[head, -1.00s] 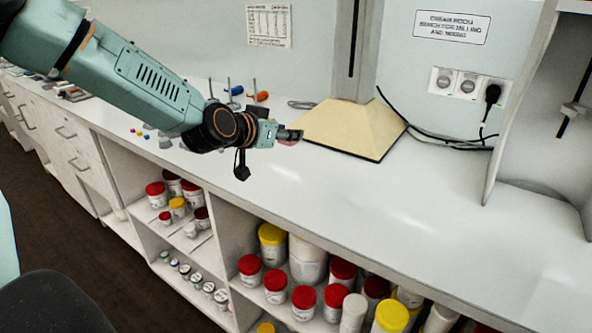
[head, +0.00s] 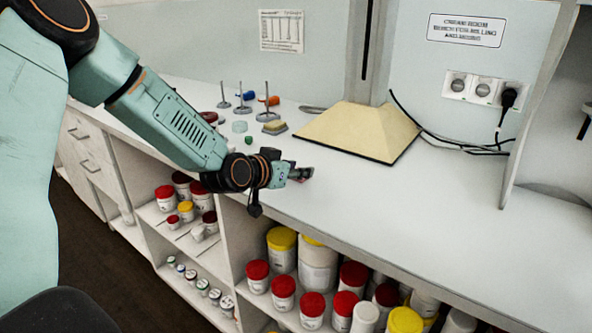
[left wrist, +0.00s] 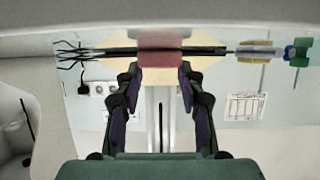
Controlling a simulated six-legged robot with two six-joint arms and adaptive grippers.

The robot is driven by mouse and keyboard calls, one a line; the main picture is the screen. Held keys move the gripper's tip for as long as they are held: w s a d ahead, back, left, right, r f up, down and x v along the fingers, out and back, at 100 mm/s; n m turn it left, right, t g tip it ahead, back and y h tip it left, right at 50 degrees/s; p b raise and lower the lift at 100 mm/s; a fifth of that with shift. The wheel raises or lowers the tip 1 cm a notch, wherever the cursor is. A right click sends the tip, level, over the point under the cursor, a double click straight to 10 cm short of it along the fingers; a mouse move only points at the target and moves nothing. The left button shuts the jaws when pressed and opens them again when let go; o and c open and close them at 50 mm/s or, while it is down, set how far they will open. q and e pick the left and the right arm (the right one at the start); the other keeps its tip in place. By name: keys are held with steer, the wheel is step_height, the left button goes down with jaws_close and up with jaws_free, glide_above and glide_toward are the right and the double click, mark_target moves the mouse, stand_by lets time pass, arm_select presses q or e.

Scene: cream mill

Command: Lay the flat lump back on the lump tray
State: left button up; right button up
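My left gripper (head: 301,174) is over the white bench near its front edge. In the left wrist view its two fingers (left wrist: 161,74) press on either side of a flat, dull red lump (left wrist: 160,62). I cannot make out a lump tray for certain in either view. My right gripper is not in view.
A cream sloped block with a dark edge (head: 357,130) stands behind the gripper, with black cables (head: 440,139) to its right. Small stands (head: 267,116) and coloured pieces are behind left. The bench (head: 400,210) is clear to the right. Shelves below hold lidded jars.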

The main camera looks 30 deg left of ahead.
arm_select(q)
steer(key=o, duration=0.5)
steer(key=shift+s+d+r, duration=0.2)
steer(key=shift+c, duration=0.2)
steer(key=shift+w+a+f, duration=0.15)
steer(key=p+v, duration=0.3)
steer(key=v, duration=0.1)
steer(key=shift+r, duration=0.3)
steer(key=shift+p+v, duration=0.65)
steer(key=shift+v, duration=0.2)
steer(key=p+v, duration=0.3)
steer(key=p, duration=0.1)
steer(key=p+v, duration=0.3)
steer(key=p, duration=0.1)
steer(key=shift+f, duration=0.15)
steer(key=shift+s+p, duration=0.25)
steer(key=shift+p, duration=0.1)
